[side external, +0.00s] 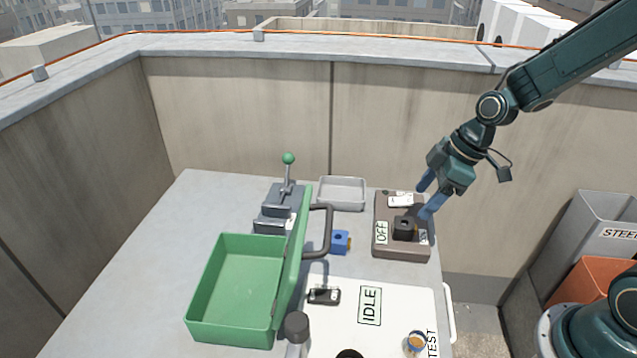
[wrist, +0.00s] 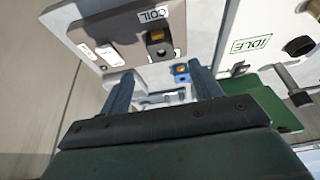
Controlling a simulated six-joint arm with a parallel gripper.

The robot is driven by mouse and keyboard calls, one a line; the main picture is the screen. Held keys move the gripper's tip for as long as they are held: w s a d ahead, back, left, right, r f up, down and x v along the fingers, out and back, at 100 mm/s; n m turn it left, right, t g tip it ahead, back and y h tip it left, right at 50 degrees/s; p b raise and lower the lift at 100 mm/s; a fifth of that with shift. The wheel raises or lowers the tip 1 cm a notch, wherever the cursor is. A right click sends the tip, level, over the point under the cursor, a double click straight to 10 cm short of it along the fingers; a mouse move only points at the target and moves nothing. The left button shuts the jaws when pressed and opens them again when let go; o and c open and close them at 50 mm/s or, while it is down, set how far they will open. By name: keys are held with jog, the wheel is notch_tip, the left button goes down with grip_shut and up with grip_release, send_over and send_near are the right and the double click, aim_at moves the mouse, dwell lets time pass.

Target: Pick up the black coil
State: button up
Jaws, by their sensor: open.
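The black coil (side external: 404,228) sits upright on the brown panel box (side external: 388,252), by the OFF label. In the wrist view the black coil (wrist: 158,38) shows beside the COIL label, on the brown panel (wrist: 110,28). My gripper (side external: 425,201) is open and empty, above and just right of the coil in the side view, apart from it as far as I can tell. In the wrist view my gripper (wrist: 162,72) has its two fingers spread, with the coil beyond the gap between them. A blue coil-like block (side external: 340,241) stands on the table left of the panel box.
An open green case (side external: 262,330), a lever unit with a green knob (side external: 288,158) and a grey tray (side external: 342,206) stand to the left. The white IDLE board (side external: 395,305) lies in front, with small parts on it. Bins (side external: 600,285) stand at right.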

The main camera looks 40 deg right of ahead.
aim_at(403, 225)
jog(key=shift+x, duration=1.75)
jog(key=shift+x, duration=2.6)
jog(key=shift+s, duration=0.1)
jog(key=c, duration=1.2)
